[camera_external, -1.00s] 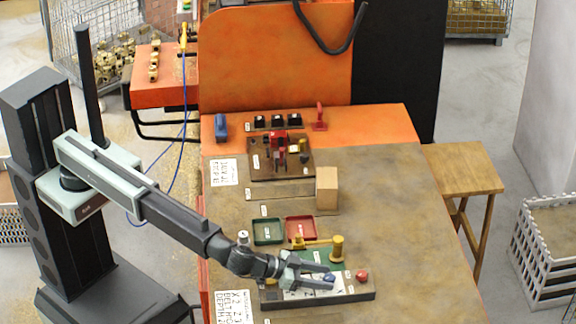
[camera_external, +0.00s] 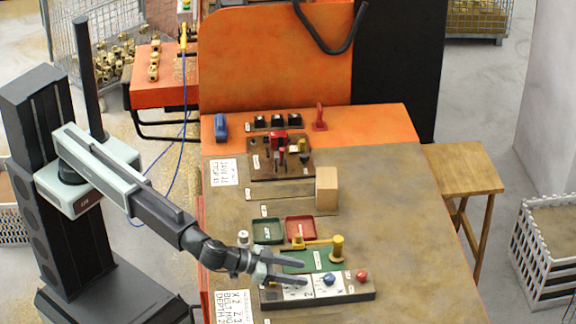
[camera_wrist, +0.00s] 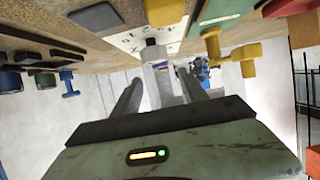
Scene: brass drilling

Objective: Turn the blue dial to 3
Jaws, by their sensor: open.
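The blue dial (camera_external: 329,279) sits on a white marked plate (camera_external: 301,292) on a dark panel at the front of the bench. Its pointer and the number it faces are too small to read. My gripper (camera_external: 305,274) is open and empty, its two fingers pointing right over the left part of the white plate, a little left of the dial and apart from it. In the wrist view the two fingers of my gripper (camera_wrist: 160,90) are spread. I cannot tell for sure which blue part there is the dial.
A red knob (camera_external: 362,275) stands right of the dial. A yellow handle (camera_external: 337,248) on a green plate (camera_external: 300,261) is close behind my gripper. Green (camera_external: 268,231) and red (camera_external: 300,228) trays and a cardboard box (camera_external: 326,188) lie farther back. The bench's right side is clear.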

